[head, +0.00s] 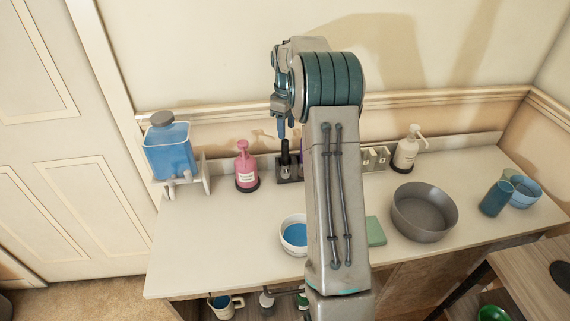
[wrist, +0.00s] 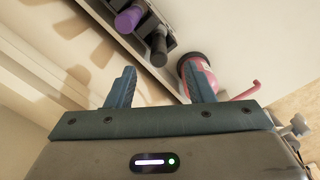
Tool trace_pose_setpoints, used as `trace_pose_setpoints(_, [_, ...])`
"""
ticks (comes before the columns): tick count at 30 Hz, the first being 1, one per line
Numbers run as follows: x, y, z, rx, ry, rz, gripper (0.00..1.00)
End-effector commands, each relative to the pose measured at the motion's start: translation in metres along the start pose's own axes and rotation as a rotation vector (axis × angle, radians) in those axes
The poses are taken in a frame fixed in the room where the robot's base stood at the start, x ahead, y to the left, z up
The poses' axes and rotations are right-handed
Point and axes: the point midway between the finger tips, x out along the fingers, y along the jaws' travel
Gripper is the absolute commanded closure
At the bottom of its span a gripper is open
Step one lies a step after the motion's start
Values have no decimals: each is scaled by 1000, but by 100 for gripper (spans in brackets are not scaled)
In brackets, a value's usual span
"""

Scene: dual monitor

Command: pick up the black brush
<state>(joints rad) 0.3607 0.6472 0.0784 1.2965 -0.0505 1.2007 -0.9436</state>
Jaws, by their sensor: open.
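The black brush (head: 285,152) stands upright in a dark holder (head: 286,175) at the back of the counter, right of the pink pump bottle (head: 246,165). My gripper (head: 281,130) points down just above the brush's top in the head view. In the wrist view my gripper (wrist: 162,74) is open and empty, its two blue-grey fingers spread apart. The black brush (wrist: 157,44) shows beyond the gap between the fingers, next to a purple brush (wrist: 129,19). I see no finger touching the brush. My arm partly hides the holder's right side in the head view.
The pink bottle (wrist: 194,72) is close to one finger in the wrist view. A blue-filled dispenser (head: 168,150) stands at the left. A blue-filled bowl (head: 293,235), grey basin (head: 425,209) and cups (head: 495,198) are on the counter. The left front counter is clear.

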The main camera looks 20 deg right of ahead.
Motion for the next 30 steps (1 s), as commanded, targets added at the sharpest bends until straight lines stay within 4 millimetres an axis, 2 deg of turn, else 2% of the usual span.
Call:
trace_pose_setpoints(3, [21,0,0,1,-1,-2,52])
trace_pose_setpoints(11, [41,0,0,1,-1,-1,52])
trace_pose_setpoints(21, [85,2,-3,1,0,0,52])
trace_pose_setpoints(29, [88,2,-3,1,0,1,52])
trace_pose_setpoints(30, [88,2,-3,1,0,1,60])
